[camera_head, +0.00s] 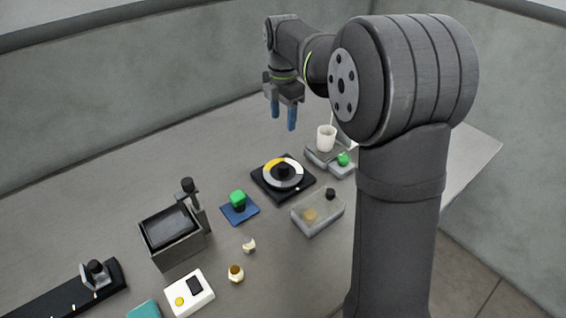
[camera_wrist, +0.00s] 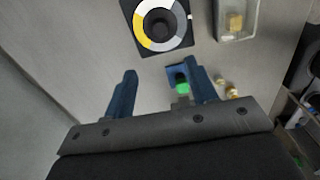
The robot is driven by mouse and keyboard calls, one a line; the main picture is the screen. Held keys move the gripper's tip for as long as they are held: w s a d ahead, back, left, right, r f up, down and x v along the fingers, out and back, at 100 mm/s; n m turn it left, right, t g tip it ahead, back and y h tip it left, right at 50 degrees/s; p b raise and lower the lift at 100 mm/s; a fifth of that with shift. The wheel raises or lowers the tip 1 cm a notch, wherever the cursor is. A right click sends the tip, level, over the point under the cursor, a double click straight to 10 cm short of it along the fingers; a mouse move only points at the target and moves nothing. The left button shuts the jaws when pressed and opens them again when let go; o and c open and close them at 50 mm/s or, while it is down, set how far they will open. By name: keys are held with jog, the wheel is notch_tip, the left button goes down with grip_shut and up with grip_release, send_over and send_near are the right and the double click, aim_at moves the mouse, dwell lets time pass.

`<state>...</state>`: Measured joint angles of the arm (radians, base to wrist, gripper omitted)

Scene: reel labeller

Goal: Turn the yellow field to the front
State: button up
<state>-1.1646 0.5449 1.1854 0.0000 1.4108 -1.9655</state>
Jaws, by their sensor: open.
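A round dial (camera_head: 283,173) with a black centre knob (camera_head: 283,171) sits on a square black base. Its ring has yellow, white and grey fields. In the head view the yellow field (camera_head: 270,165) lies at the back left; in the wrist view the yellow field (camera_wrist: 139,31) is on the ring's left side. A small white mark (camera_wrist: 190,16) shows on the base's right edge in the wrist view. My gripper (camera_head: 283,119) is open and empty, raised above the table behind the dial. In the wrist view its blue fingers (camera_wrist: 160,73) are spread, apart from the dial.
A green button on a blue plate (camera_head: 239,209) is left of the dial. A clear box (camera_head: 318,212) is to its right, a white cup (camera_head: 326,138) behind right. A dark open bin (camera_head: 171,235) and a white device (camera_head: 188,293) stand front left. The table's back left is free.

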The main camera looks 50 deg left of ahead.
aim_at(283, 165)
notch_tip(283, 165, down, 17)
jog(key=shift+f, duration=0.15)
dwell(0.4)
jog(key=c, duration=1)
